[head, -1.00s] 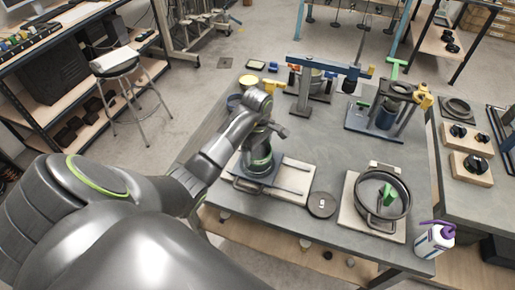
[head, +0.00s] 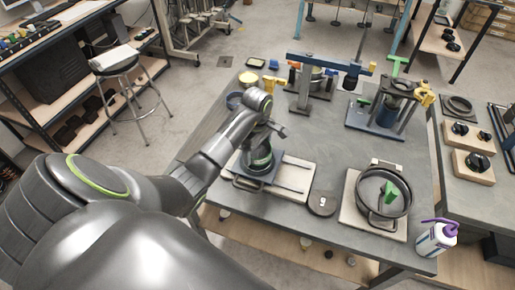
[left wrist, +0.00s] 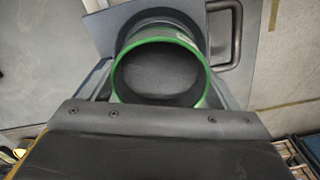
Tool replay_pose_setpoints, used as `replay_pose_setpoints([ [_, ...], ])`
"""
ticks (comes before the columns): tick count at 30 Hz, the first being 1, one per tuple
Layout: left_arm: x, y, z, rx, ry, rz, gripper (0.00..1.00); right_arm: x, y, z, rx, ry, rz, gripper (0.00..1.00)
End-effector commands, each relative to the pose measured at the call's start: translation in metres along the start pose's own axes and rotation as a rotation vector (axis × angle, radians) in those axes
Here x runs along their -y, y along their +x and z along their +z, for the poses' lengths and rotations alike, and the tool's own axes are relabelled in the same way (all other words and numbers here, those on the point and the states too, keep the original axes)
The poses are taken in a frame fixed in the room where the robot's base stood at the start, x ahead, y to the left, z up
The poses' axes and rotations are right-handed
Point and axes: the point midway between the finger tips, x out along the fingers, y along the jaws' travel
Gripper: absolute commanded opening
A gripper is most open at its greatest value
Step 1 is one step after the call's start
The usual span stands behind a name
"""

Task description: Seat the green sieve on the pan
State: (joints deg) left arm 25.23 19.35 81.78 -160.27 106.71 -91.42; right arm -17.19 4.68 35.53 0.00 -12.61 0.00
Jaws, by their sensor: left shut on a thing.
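My left gripper (head: 260,136) is shut on the green sieve, a short round cylinder with a green rim (left wrist: 160,44) and a dark inside in the left wrist view. In the head view the sieve (head: 258,161) shows as a dark cylinder with a green band, low over a blue-grey plate (left wrist: 108,30). My gripper hides part of it. I cannot tell whether a pan lies under the sieve, or whether the two touch. A wide dark round pan with handles (head: 410,199) stands at the right with a green wedge-shaped piece in it. My right gripper is not in view.
A dark round disc (head: 322,204) lies between the light board (head: 300,172) and the wide pan. A blue press (head: 330,62) and a blue stand (head: 376,127) stand behind. The table's middle is clear.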

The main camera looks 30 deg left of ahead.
Motion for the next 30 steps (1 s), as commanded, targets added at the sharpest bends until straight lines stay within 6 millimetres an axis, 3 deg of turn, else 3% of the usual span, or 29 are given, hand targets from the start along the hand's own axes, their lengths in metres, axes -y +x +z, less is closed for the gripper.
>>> replay_pose_setpoints([
  [3,0.000,0.002,0.000,0.000,0.000,0.001,0.55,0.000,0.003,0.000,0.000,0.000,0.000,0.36],
  [4,0.000,0.002,0.000,0.000,0.000,0.001,0.83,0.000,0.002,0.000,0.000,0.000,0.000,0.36],
  [8,0.000,0.001,0.000,-0.001,0.000,0.001,1.00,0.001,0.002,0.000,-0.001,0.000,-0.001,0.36],
  [26,-0.002,-0.001,-0.001,-0.002,0.000,0.008,1.00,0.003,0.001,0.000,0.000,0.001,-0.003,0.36],
  [30,-0.004,-0.012,-0.007,-0.005,-0.004,0.011,1.00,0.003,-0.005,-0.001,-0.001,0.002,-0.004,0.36],
])
